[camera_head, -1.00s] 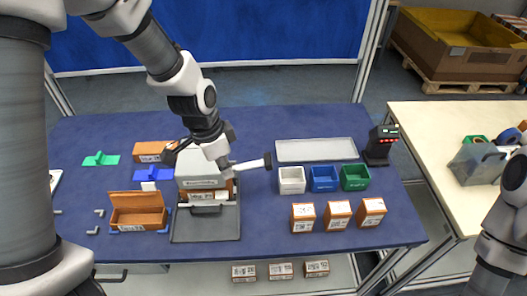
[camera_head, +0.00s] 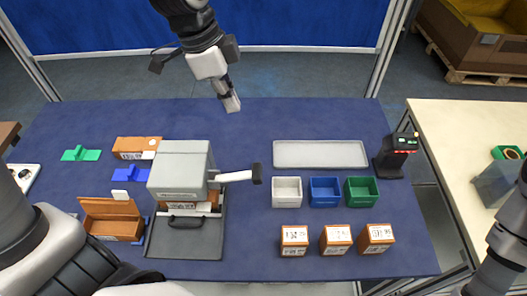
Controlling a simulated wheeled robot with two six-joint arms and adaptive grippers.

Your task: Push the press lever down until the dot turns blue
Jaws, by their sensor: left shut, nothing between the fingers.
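The press (camera_head: 180,168) is a grey box-shaped unit on the left half of the blue table. Its press lever (camera_head: 234,177) is a white bar with a black end, sticking out to the right, roughly level. A brown box with a label (camera_head: 203,207) shows partly under the press head. I cannot make out a dot on the press. My left gripper (camera_head: 231,101) is shut and empty, above the back of the table, behind and apart from the lever. My right gripper is outside the picture; only part of my right arm shows at the right edge.
White (camera_head: 286,192), blue (camera_head: 324,192) and green (camera_head: 361,192) bins stand right of the lever, with several brown boxes in front. A grey tray (camera_head: 320,154) and a black scanner (camera_head: 395,155) are behind. An open brown box (camera_head: 113,218) is left of the press.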

